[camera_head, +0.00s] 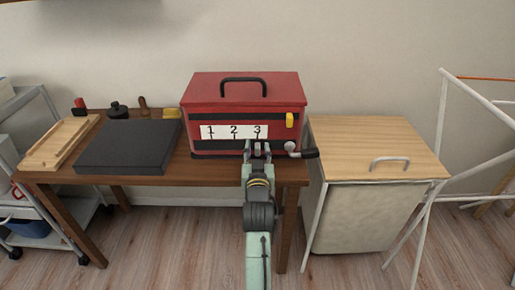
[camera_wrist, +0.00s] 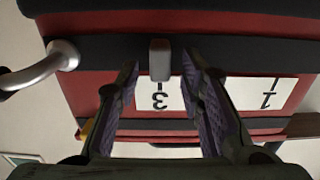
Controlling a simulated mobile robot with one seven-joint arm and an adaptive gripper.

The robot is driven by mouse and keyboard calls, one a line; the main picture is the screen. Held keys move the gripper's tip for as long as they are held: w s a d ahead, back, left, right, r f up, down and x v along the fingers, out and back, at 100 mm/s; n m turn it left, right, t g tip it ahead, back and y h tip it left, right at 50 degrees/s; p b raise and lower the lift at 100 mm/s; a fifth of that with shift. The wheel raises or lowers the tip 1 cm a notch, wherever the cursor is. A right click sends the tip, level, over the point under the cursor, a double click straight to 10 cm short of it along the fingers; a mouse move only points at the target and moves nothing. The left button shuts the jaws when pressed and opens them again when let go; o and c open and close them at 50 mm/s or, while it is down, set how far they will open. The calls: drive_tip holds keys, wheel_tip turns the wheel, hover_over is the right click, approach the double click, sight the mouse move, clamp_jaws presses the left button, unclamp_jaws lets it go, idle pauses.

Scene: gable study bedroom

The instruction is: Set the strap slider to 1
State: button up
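A red box (camera_head: 240,88) stands on the wooden desk with black bands and a white scale (camera_head: 222,132) numbered 1, 2, 3 on its front. The strap slider, a small grey block (camera_wrist: 160,60), sits on the black strap (camera_wrist: 105,52) at the mark 3. My gripper (camera_head: 257,147) is at the box front below the 3. In the wrist view its fingers (camera_wrist: 159,74) are open on either side of the slider, with gaps showing.
A metal crank with a dark grip (camera_head: 308,153) sticks out close right of my gripper. A yellow tab (camera_head: 290,120) is on the box's right. A dark slab (camera_head: 130,148) and wooden tray (camera_head: 58,143) lie left on the desk (camera_head: 195,172). A wood-topped cabinet (camera_head: 360,140) stands right.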

drive_tip(key=shift+w, duration=0.15)
drive_tip(key=shift+c, duration=0.4)
clamp_jaws()
idle(0.5)
